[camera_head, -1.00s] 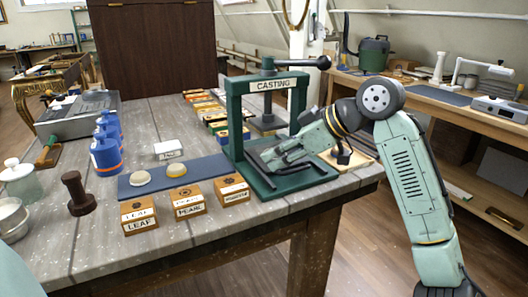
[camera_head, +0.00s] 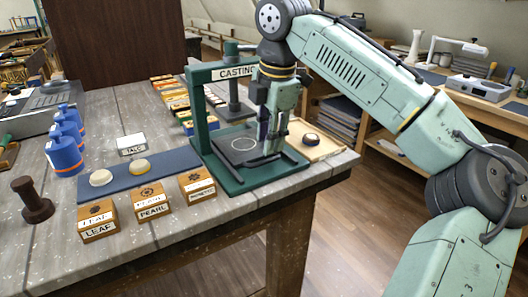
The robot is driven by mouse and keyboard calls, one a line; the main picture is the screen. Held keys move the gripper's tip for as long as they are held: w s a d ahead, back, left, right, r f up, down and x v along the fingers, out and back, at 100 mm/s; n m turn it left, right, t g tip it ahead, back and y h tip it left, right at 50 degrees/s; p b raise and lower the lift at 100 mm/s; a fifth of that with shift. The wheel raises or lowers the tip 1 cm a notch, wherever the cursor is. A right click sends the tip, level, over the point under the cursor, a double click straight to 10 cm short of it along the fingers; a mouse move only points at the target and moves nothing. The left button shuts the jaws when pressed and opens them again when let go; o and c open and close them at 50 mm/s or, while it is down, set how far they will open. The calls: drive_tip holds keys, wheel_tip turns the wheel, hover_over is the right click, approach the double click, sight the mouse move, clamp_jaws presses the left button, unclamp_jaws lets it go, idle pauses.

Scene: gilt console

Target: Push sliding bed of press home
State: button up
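The green press (camera_head: 201,112) stands on the table with a "CASTING" label on its crossbar. A dark bar (camera_head: 258,161) lies along the bed's near edge. My gripper (camera_head: 271,150) points down at the bed's right part, its fingertips near the bar. Whether they touch it, and how far apart they are, is unclear. The right upright is largely hidden behind my arm.
Blue bottles (camera_head: 63,154) stand farther left. The table edge is close in front.

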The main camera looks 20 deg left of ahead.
sight(266, 162)
drive_tip(key=shift+w+a+f, duration=0.1)
drive_tip(key=shift+a+f, duration=0.05)
drive_tip(key=shift+f, duration=0.7)
drive_tip(key=shift+w+a+f, duration=0.1)
drive_tip(key=shift+f, duration=0.7)
drive_tip(key=shift+w+a+f, duration=0.1)
drive_tip(key=shift+a+f, duration=0.05)
drive_tip(key=shift+f, duration=0.7)
drive_tip(key=shift+c, duration=0.6)
clamp_jaws()
